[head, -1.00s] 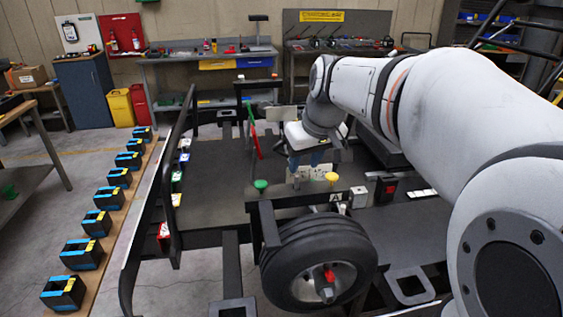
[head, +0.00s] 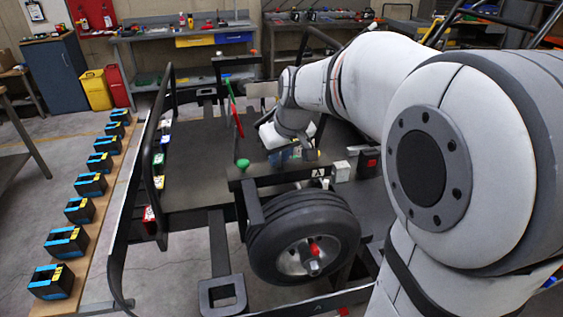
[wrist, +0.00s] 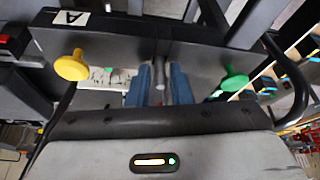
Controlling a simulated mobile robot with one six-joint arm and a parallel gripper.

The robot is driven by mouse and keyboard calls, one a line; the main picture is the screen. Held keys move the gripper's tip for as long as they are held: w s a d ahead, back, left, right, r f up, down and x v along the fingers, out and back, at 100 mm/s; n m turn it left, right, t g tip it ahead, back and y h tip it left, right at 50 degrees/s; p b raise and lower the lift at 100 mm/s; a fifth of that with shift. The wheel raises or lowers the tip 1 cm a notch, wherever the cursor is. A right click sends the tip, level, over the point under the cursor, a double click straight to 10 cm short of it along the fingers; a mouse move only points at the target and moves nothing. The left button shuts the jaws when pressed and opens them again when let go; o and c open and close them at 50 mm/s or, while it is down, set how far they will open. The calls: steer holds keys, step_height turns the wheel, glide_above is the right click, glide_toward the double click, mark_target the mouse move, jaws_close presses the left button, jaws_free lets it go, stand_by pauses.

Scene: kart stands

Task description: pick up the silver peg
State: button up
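The silver peg (wrist: 160,74) shows in the wrist view as a thin grey upright piece at the dark beam (wrist: 205,60), between a yellow knob (wrist: 72,66) and a green knob (wrist: 234,78). My gripper (wrist: 160,82) has its two blue fingers on either side of the peg, with narrow gaps that look open. Whether either finger touches it is hard to tell. In the head view my gripper (head: 285,157) is low behind the kart's front beam, right of the green knob (head: 242,163). The peg cannot be made out there.
The beam carries an "A" label (head: 318,172) above a black wheel (head: 303,238). A red lever (head: 236,118) stands behind the gripper on the left. Black-and-blue bins (head: 92,184) line a board at left. The dark kart deck (head: 195,170) left of the gripper is mostly bare.

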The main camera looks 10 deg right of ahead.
jaws_close()
